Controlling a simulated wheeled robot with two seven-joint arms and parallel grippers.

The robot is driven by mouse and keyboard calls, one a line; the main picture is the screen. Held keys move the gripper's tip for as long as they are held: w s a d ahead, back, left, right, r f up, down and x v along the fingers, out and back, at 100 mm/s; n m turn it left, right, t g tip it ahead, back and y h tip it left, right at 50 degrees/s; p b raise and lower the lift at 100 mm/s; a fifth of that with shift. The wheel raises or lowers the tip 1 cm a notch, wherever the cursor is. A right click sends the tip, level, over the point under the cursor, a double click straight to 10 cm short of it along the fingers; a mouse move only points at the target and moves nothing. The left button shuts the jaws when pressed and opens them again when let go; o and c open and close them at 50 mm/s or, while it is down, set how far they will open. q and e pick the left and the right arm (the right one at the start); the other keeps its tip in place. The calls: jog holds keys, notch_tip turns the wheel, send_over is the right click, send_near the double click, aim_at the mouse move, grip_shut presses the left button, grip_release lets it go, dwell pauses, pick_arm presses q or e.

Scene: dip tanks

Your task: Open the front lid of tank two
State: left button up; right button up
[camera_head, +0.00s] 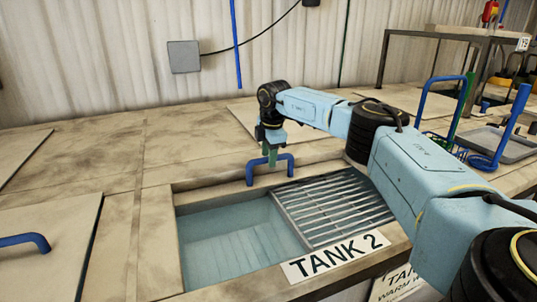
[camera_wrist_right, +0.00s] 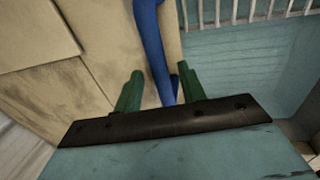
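Tank two has its front opening uncovered, showing pale blue water (camera_head: 225,240) and a metal grating (camera_head: 330,205) on the right. Its front edge carries the "TANK 2" label (camera_head: 335,256). A blue handle (camera_head: 289,161) stands on the tan surface just behind the opening; I cannot clearly tell the lid's outline there. My right gripper (camera_head: 270,155) points down at this handle. In the right wrist view, its green fingers (camera_wrist_right: 160,88) stand apart on either side of the blue handle (camera_wrist_right: 148,35), with a gap at the left finger. My left gripper is not in view.
Another lid (camera_head: 45,260) with a blue handle (camera_head: 22,240) lies closed at the left. Blue-handled baskets (camera_head: 440,140) and a grey tray (camera_head: 505,145) stand at the right. A grey wall box (camera_head: 184,56) hangs behind.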

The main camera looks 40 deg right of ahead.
notch_tip(320, 180, up, 13)
jog(key=s+a, duration=0.1)
jog(key=s, duration=0.1)
jog(key=shift+s, duration=0.2)
dwell(0.4)
jog(key=shift+s, duration=0.1)
dwell(0.4)
